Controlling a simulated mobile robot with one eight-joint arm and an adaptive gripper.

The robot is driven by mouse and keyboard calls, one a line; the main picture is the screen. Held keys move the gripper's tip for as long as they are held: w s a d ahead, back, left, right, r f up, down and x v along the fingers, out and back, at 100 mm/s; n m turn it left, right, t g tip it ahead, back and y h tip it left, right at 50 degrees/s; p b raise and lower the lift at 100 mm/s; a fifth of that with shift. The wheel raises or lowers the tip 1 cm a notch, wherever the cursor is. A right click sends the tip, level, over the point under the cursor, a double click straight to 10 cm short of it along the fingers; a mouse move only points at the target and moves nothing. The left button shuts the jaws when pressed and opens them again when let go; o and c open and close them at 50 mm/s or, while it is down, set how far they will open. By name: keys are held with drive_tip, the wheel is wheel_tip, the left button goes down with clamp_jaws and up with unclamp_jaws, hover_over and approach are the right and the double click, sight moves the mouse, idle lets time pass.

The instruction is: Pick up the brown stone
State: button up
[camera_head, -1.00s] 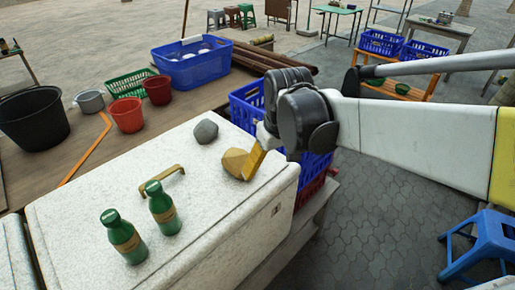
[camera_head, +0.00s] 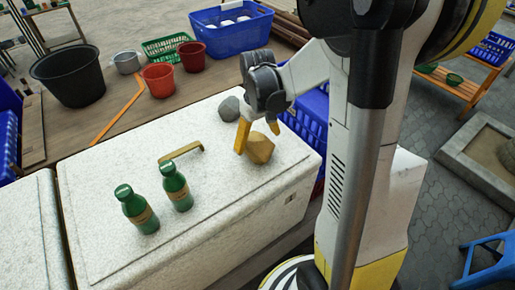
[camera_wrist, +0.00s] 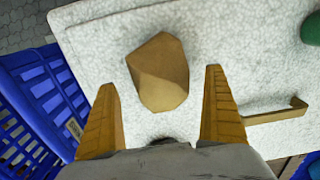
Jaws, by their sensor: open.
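The brown stone (camera_head: 259,149) is a faceted tan lump resting on the white speckled lid of a cooler box (camera_head: 110,215), near its right end. In the wrist view the stone (camera_wrist: 160,72) lies on the white lid just beyond and between my fingertips, apart from both. My gripper (camera_head: 257,137) has yellow fingers and is open, pointing down at the stone. In the wrist view the open gripper (camera_wrist: 161,78) shows both fingers, with nothing held. In the head view one finger stands left of the stone and the other shows behind it.
A grey stone (camera_head: 229,109) lies behind my gripper. Two green bottles (camera_head: 140,210) (camera_head: 177,187) and a tan handle (camera_head: 181,151) are to the left on the lid. A blue crate (camera_head: 305,122) stands beside the lid's right edge and also shows in the wrist view (camera_wrist: 40,95).

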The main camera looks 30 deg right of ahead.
wheel_tip(320, 180, down, 3)
drive_tip(key=shift+f+b, duration=0.1)
drive_tip(key=shift+b, duration=0.25)
drive_tip(key=c, duration=1.4)
drive_tip(key=shift+c, duration=0.7)
drive_tip(key=shift+r, duration=0.25)
